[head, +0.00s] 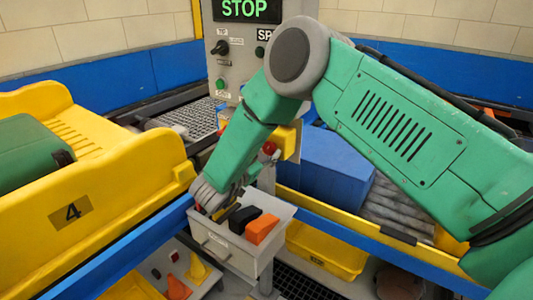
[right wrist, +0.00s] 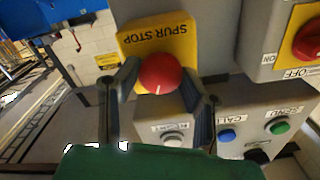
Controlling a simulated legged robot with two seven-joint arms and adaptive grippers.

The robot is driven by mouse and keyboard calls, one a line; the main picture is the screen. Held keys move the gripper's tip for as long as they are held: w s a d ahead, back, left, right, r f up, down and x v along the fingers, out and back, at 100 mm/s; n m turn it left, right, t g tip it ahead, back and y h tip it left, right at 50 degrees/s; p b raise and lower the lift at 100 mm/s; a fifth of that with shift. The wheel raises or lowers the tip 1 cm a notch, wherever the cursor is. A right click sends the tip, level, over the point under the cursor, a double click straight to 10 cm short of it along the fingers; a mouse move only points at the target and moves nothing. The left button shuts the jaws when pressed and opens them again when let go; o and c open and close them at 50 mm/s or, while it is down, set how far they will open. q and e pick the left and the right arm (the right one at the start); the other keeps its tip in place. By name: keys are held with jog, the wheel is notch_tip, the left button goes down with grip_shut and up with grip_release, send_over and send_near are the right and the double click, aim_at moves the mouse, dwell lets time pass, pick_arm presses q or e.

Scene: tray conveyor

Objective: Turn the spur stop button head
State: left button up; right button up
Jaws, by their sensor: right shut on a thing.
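The spur stop button head is a red round knob (right wrist: 160,73) on a yellow plate (right wrist: 150,38) marked SPUR STOP in the right wrist view. It carries a small white mark near its lower edge. My right gripper (right wrist: 164,84) has one dark finger on each side of the red head and is shut on it. In the head view the red head (head: 269,148) shows beside its yellow housing (head: 288,143); my green forearm and wrist hide most of the right gripper there. My left gripper is in neither view.
A grey tray (head: 222,246) with black and orange blocks sits below my wrist. A control panel (head: 222,65) stands behind. A RIGHT button box (right wrist: 172,128) is below the knob.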

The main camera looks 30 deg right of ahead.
jog(key=shift+s+a+m+b, duration=0.15)
jog(key=shift+m+b, duration=0.3)
jog(key=shift+m, duration=1.05)
jog(key=o, duration=1.1)
jog(key=shift+o, duration=0.2)
